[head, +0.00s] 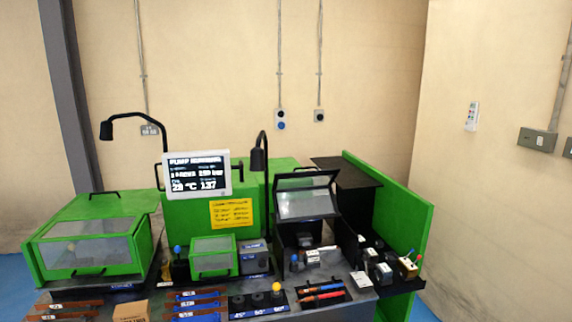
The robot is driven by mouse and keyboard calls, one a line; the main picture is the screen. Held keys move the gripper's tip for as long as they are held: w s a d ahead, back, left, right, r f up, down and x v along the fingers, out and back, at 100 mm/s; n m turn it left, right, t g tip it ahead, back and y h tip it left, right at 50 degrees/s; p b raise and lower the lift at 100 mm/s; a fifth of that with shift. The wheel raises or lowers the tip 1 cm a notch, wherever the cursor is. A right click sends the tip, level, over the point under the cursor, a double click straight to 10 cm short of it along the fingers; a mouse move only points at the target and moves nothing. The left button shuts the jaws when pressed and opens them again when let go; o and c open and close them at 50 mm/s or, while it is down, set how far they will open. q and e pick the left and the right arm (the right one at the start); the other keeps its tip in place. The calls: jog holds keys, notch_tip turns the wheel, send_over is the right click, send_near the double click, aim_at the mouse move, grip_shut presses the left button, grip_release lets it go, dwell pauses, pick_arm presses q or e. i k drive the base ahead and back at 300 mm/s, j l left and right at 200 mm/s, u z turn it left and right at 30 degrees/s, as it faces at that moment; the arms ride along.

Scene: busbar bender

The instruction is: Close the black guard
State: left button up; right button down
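The black guard (307,204) is right of the centre of the bench. It has a black frame with a clear window and stands raised, tilted up over a black box-like housing (309,262). A black handle (304,170) shows along its top edge. The front of the housing is open and small parts show inside it. Neither of my grippers is in view.
Left of the guard are a screen (196,176), a small green guard (213,256) and a large green guard (90,250). A black lamp (259,158) stands close by on its left. A green panel (395,205) stands on its right. Tools (322,293) lie in front.

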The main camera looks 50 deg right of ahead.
aim_at(275, 191)
jog(key=k+l+u, duration=0.15)
jog(key=l, duration=0.2)
jog(key=l+u, duration=0.2)
jog(key=l, duration=0.15)
jog(key=k+l+u, duration=0.25)
jog(key=l, duration=0.3)
jog(key=k+l+u, duration=0.1)
jog(key=k+l, duration=0.15)
jog(key=k+l+u, duration=0.1)
jog(key=k+l, duration=0.15)
jog(key=l, duration=0.2)
jog(key=k+l, duration=0.3)
jog(key=l, duration=0.15)
jog(key=k+l+u, duration=0.1)
jog(key=k+l, duration=0.2)
jog(key=l, duration=0.15)
